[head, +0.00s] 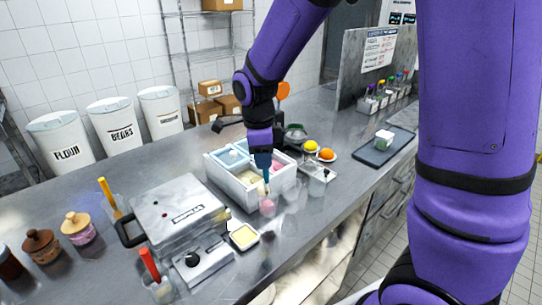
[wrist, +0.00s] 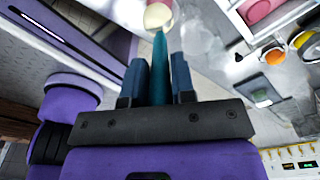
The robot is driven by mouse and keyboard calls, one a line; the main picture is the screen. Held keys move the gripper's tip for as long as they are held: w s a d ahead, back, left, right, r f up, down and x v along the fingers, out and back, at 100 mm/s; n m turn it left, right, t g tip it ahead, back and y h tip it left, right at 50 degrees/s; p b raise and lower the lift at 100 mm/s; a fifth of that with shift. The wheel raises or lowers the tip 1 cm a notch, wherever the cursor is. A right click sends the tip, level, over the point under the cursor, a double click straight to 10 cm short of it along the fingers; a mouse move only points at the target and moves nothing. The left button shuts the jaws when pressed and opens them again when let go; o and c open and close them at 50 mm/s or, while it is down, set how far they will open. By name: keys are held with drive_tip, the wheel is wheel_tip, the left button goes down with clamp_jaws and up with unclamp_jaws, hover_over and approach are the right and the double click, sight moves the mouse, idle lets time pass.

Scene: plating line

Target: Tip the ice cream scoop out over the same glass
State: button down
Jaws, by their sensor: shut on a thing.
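My gripper (head: 263,158) is shut on the teal handle of the ice cream scoop (wrist: 160,65). The handle stands between the two blue fingers in the wrist view (wrist: 159,75). The scoop's head (wrist: 157,17) shows a pale cream-coloured round mass. In the head view the scoop hangs down from my gripper, its lower end just above a small glass (head: 267,208) with pink in it. The glass stands on the counter at the near side of the ice cream tub. Whether the scoop's head is over the rim or inside it is too small to tell.
The white ice cream tub (head: 236,187) has blue, cream and pink compartments. A waffle iron (head: 180,213) and a small yellow-filled dish (head: 244,237) stand to the left. A clear container (head: 318,178), a lemon (head: 311,146) and an orange (head: 327,154) are to the right.

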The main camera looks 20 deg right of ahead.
drive_tip(key=shift+w+a+f+g+h, duration=0.15)
drive_tip(key=shift+a+f+g+h, duration=0.1)
drive_tip(key=shift+a+h, duration=0.55)
drive_tip(key=shift+w+a+f+g+h, duration=0.2)
drive_tip(key=shift+a+h, duration=0.45)
drive_tip(key=shift+h, duration=0.3)
drive_tip(key=shift+w+a+f+g+h, duration=0.15)
drive_tip(key=shift+a+f+h, duration=0.1)
drive_tip(key=shift+a+h, duration=0.55)
wheel_tip(320, 180, up, 6)
idle(0.3)
drive_tip(key=shift+d, duration=0.15)
idle(0.7)
